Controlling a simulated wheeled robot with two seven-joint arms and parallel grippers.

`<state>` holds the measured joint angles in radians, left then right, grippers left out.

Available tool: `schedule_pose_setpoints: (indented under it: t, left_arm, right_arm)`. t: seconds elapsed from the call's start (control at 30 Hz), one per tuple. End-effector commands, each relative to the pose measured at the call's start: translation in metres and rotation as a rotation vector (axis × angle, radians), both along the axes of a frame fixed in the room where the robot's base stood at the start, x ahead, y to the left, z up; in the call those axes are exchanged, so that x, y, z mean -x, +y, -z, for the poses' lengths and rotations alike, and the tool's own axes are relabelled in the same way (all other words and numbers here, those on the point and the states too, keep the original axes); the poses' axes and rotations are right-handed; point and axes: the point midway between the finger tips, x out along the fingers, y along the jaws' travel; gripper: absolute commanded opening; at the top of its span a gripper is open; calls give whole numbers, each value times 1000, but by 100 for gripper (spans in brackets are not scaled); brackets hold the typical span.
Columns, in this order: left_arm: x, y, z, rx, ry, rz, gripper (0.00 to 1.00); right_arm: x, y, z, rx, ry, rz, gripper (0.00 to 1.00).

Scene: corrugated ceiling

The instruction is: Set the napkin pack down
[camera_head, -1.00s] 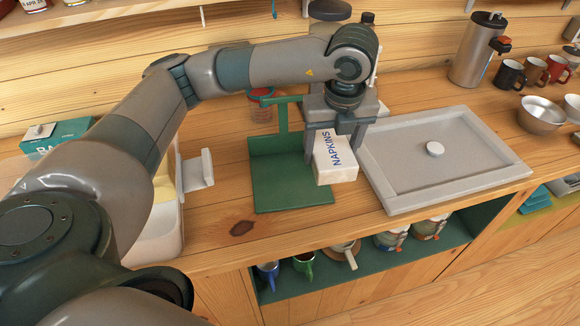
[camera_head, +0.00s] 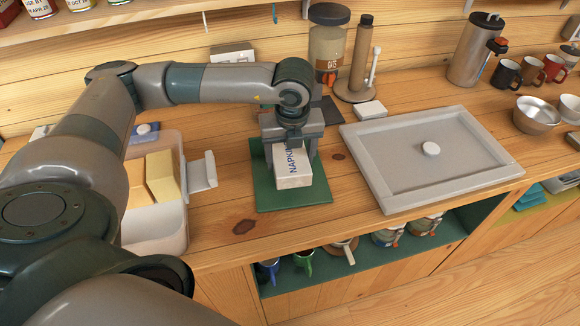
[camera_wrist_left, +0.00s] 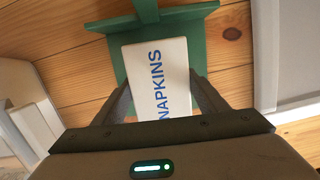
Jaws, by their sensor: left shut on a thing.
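The napkin pack (camera_head: 294,179) is a white box with blue NAPKINS lettering. My left gripper (camera_head: 292,158) is shut on it, one finger on each side, and holds it over the base of the green napkin holder (camera_head: 308,199). I cannot tell whether the pack touches the base. In the left wrist view the pack (camera_wrist_left: 157,70) lies between the fingers, with the green holder (camera_wrist_left: 180,14) behind it. The gripper hides the holder's upright in the head view. My right gripper is not in view.
A grey tray (camera_head: 372,188) with a small white disc stands right of the holder. A clear bin (camera_head: 160,237) with yellow blocks is on the left. A lidded jar (camera_head: 328,45) and a small white box (camera_head: 370,110) stand behind. Bare counter lies in front.

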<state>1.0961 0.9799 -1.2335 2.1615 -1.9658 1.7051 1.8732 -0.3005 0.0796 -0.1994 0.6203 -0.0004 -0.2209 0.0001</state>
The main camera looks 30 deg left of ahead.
Motion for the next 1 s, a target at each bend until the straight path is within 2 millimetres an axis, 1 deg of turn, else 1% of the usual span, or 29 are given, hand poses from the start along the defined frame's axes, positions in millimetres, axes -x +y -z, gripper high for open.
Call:
schedule_pose_setpoints:
  t: [0.13, 0.27, 0.4, 0.67, 0.83, 0.87, 0.9, 0.93, 1.0]
  left_arm:
    - [1, 0, 9, -1, 3, -1, 42]
    - [1, 0, 25, -1, 3, -1, 42]
    - [0, 0, 37, -1, 1, -1, 42]
    - [0, 0, 39, 0, 0, 0, 42]
    - [0, 0, 43, 0, 0, -1, 42]
    - [0, 0, 42, 0, 0, -1, 73]
    - [0, 0, 41, 0, 0, 0, 83]
    - [0, 0, 41, 0, 0, 0, 85]
    - [0, 0, 41, 0, 0, 0, 85]
  right_arm:
    - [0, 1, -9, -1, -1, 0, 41]
    - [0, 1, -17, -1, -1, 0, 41]
    - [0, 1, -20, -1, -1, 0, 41]
    - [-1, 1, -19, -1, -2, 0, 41]
    - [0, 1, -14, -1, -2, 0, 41]
    - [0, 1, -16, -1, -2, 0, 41]
    - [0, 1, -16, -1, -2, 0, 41]
    - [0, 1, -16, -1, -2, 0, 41]
    - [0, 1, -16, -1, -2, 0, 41]
